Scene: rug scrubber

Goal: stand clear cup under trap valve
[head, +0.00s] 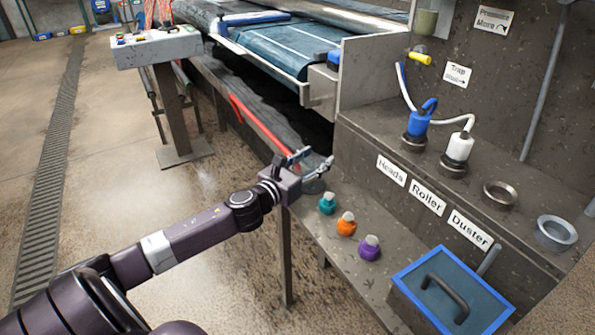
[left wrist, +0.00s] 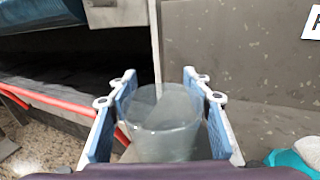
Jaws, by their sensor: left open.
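My left gripper (head: 312,163) is open at the left end of the lower shelf. In the left wrist view its two blue-padded fingers (left wrist: 160,105) stand on either side of the clear cup (left wrist: 165,128). The cup is upright, and I cannot tell whether either pad touches it. In the head view the cup (head: 314,186) is mostly hidden behind the gripper. A yellow-handled valve (head: 420,58) is on the grey wall, beside the sign marked Trap (head: 457,75). My right gripper is not in view.
Teal (head: 327,203), orange (head: 346,224) and purple (head: 369,247) knobs stand right of the cup. A blue-lidded box (head: 452,298) is farther right. A red bar (head: 262,128) runs nearby.

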